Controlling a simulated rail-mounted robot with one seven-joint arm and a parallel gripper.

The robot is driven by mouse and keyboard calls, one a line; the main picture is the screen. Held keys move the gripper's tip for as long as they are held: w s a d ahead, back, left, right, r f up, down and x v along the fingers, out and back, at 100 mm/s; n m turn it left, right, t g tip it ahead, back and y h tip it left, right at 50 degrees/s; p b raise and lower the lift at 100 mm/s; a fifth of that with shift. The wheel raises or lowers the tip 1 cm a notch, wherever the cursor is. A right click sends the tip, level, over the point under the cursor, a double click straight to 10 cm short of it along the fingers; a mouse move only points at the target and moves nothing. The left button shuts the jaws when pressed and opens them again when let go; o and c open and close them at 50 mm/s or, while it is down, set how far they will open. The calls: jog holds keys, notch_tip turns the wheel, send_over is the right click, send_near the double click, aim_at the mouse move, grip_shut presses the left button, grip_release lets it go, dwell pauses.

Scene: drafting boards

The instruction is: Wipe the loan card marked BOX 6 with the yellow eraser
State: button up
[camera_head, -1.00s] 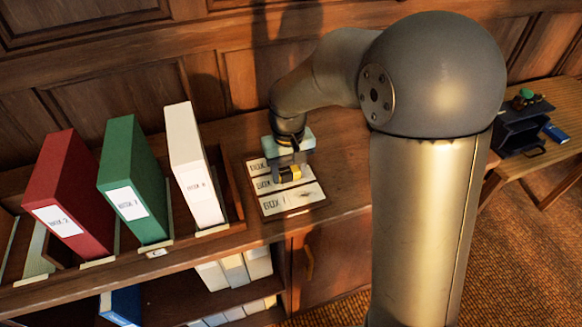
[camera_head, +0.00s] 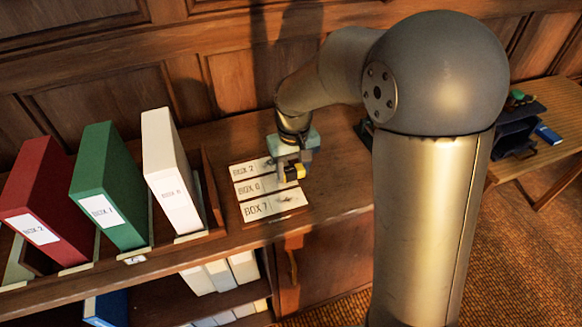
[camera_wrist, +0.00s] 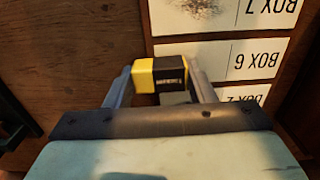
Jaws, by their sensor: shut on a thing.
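The eraser (camera_head: 291,172), yellow with a black band, is held between the fingers of my gripper (camera_head: 290,174). In the wrist view the eraser (camera_wrist: 145,75) shows between the fingertips of my gripper (camera_wrist: 160,80). The white card marked BOX 6 (camera_head: 254,188) lies in the middle of three stacked cards. In the wrist view the BOX 6 card (camera_wrist: 240,60) appears upside down. The eraser overlaps its right end as seen in the head view; I cannot tell whether they touch. Any mark under the eraser is hidden.
The BOX 2 card (camera_head: 243,171) lies behind and the BOX 7 card (camera_head: 259,209) in front, both with dark smudges. Red (camera_head: 45,190), green (camera_head: 110,180) and white (camera_head: 168,165) binders stand to the left. The cabinet top right of the cards looks mostly clear.

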notch_tip(320, 180, up, 2)
jog(key=shift+w+r+p, duration=0.1)
jog(key=shift+r+p, duration=0.15)
jog(key=shift+p, duration=0.05)
jog(key=shift+s+a+r, duration=0.15)
jog(key=shift+s+r, duration=0.05)
jog(key=shift+r, duration=0.05)
jog(key=shift+r+p, duration=2.05)
jog(key=shift+r, duration=0.45)
jog(key=shift+a, duration=0.1)
